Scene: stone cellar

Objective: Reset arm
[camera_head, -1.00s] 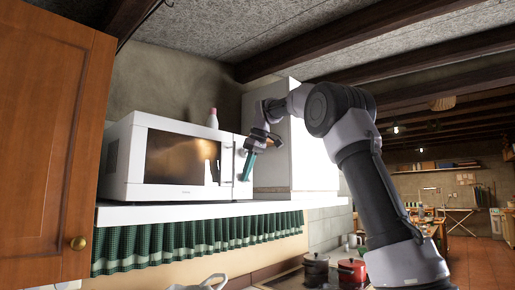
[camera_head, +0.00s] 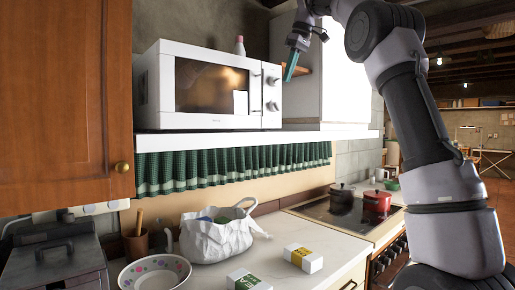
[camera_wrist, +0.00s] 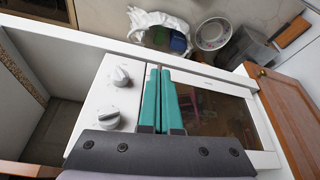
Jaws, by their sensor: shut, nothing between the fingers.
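My gripper (camera_head: 290,66) is raised in front of the right end of the white microwave (camera_head: 205,122), which stands on a white shelf. Its teal fingers are together with nothing between them. In the wrist view my gripper (camera_wrist: 158,72) points past the knobs and dark door of the microwave (camera_wrist: 92,97). The microwave door looks closed. Whether the fingers touch the microwave is hard to tell, but a gap seems to show in the head view.
Below the shelf (camera_head: 350,134), the counter holds a white bag (camera_head: 216,240), a patterned bowl (camera_head: 172,262) and two small cartons (camera_head: 303,259). A dark pot (camera_head: 341,196) and a red pot (camera_head: 377,201) stand on the stove. A wooden cabinet (camera_head: 60,100) is at left.

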